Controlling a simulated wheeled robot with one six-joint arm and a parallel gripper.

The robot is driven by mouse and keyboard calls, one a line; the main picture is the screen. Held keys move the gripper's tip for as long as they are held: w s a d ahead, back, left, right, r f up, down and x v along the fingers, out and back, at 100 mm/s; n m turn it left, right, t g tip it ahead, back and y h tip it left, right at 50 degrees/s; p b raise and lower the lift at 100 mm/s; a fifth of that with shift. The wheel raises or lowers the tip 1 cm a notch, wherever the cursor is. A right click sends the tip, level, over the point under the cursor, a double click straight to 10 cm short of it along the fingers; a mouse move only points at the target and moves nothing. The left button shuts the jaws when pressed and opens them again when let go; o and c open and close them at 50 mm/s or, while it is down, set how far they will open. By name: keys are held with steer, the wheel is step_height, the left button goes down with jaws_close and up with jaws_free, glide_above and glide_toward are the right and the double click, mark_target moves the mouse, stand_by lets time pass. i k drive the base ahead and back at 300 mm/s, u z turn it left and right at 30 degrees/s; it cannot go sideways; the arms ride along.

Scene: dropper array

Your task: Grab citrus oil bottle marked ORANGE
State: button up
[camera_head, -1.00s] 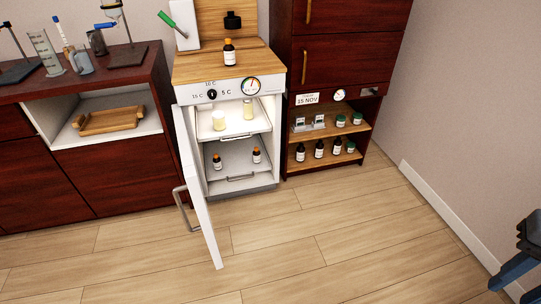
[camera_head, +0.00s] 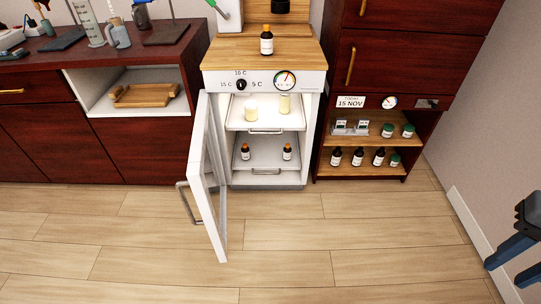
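Several small brown bottles with white labels are in view, and their labels are too small to read, so I cannot tell which is marked ORANGE. One bottle with an orange-brown cap (camera_head: 266,41) stands on the wooden top of the small fridge. Two more with orange-brown caps, a left bottle (camera_head: 245,152) and a right bottle (camera_head: 287,152), stand on the lower fridge shelf. Dark-capped bottles (camera_head: 358,157) stand in a row on the cabinet's lower shelf. My gripper (camera_head: 506,274) is at the right edge, with its blue fingers apart and nothing between them, far from every bottle.
The fridge door (camera_head: 208,190) stands open toward me, with its handle (camera_head: 188,203) sticking out left. Two pale containers, one a jar (camera_head: 251,113), stand on the upper fridge shelf. Green-lidded jars (camera_head: 388,131) stand in the cabinet. The wooden floor (camera_head: 300,245) ahead is clear.

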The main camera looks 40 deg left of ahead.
mark_target(287, 150)
steer(key=u, duration=0.85)
steer(key=i, duration=0.8)
steer(key=u, duration=0.9)
